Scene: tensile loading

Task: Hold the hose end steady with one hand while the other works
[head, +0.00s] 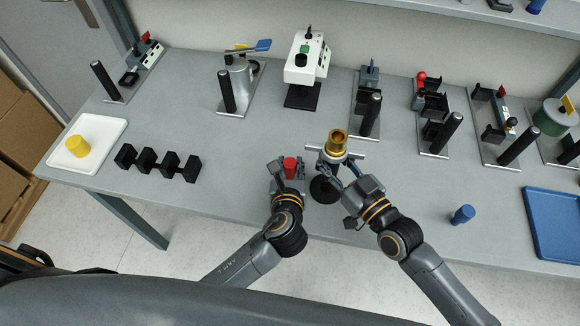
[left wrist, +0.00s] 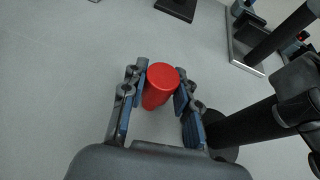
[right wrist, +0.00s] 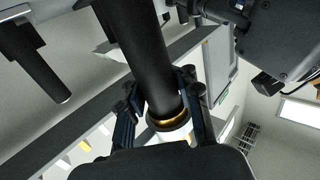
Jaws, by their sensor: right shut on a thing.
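The hose end is a black tube with a brass fitting (head: 337,141); it stands by a grey crossbar above a round black base (head: 323,190). My right gripper (head: 347,178) is shut on the black tube (right wrist: 145,55); the tube and its brass ring (right wrist: 170,122) lie between its fingers in the right wrist view. A red cylinder (head: 290,166) stands just left of the hose end. My left gripper (left wrist: 160,80) is open, with its fingers on both sides of the red cylinder (left wrist: 158,86). Whether the pads touch it is unclear.
A row of black blocks (head: 157,163) and a white tray (head: 110,134) with a yellow cylinder (head: 77,147) are at left. Several fixtures line the back. A blue cylinder (head: 462,214) and blue tray (head: 540,245) are at right. The table middle-left is clear.

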